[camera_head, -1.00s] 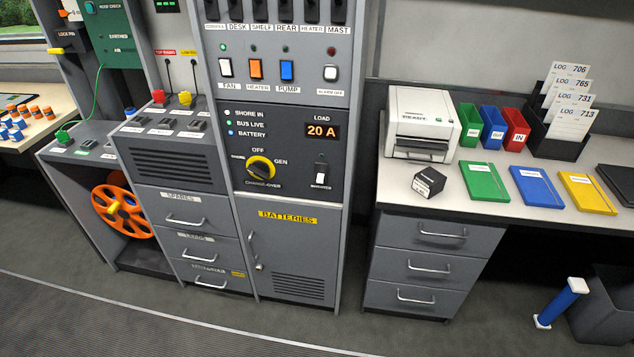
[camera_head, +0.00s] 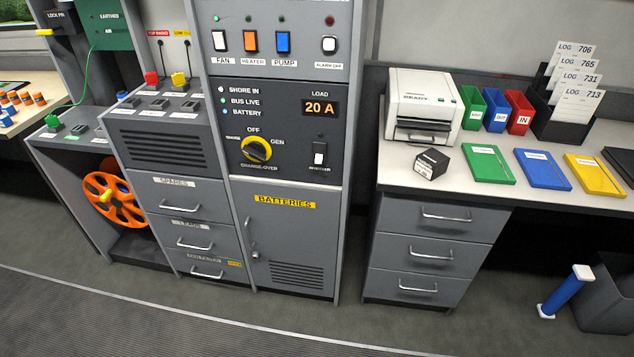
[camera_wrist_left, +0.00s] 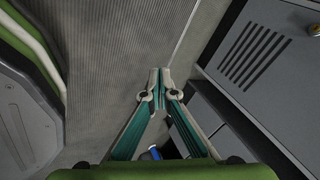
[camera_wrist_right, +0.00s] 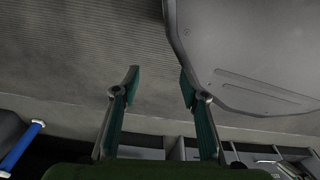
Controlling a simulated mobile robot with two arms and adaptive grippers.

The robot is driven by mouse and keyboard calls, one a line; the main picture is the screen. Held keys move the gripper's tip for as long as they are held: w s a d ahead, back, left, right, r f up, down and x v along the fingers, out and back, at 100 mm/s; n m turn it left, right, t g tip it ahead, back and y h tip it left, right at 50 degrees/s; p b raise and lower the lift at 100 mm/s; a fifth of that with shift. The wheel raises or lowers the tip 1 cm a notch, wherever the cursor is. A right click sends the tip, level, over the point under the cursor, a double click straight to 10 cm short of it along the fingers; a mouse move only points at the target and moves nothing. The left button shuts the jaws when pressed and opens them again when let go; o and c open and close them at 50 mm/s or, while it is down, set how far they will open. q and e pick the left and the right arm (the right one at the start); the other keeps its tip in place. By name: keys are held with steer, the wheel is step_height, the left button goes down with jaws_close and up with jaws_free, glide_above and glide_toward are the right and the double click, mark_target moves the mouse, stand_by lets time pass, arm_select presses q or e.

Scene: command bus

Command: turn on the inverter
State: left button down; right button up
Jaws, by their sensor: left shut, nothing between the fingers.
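The inverter switch (camera_head: 319,153) is a white rocker on the dark panel of the tall grey cabinet, right of the yellow change-over knob (camera_head: 257,149) and below the LOAD display (camera_head: 320,107), which reads 20 A. The knob has SHORE, OFF and GEN marks around it. My left gripper (camera_wrist_left: 158,72) is shut and empty in the left wrist view, over the floor beside the grey cabinet. My right gripper (camera_wrist_right: 157,75) is open and empty in the right wrist view, over the floor. Neither gripper shows in the head view.
Fan, heater and pump switches (camera_head: 250,41) sit higher on the cabinet. The batteries door (camera_head: 290,240) is below the panel. A desk (camera_head: 400,182) with a printer (camera_head: 424,105) stands to the right. The floor in front is clear.

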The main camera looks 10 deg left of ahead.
arm_select(q)
steer(key=w+d+r+m+t+b, duration=0.1)
steer(key=w+r+m+t+b, duration=0.2)
steer(key=w, duration=0.5)
steer(key=w+d+r+m+t+b, duration=0.1)
steer(key=w+r+m, duration=0.35)
steer(key=w, duration=0.35)
arm_select(e)
steer(key=w+a+r+t+b, duration=0.1)
steer(key=w+r+b, duration=0.4)
steer(key=w, duration=0.4)
arm_select(q)
steer(key=m+t+y+b, duration=0.2)
steer(key=m+t+b, duration=0.3)
steer(key=m+t, duration=0.8)
glide_toward(319, 159)
steer(key=s+m+g, duration=0.3)
steer(key=shift+f+n, duration=0.1)
steer(key=shift+n, duration=0.15)
arm_select(e)
step_height(319, 159, up, 11)
steer(key=w, duration=0.1)
steer(key=shift+w+a+t, duration=0.15)
steer(key=shift+t, duration=0.15)
arm_select(q)
steer(key=shift+w, duration=0.15)
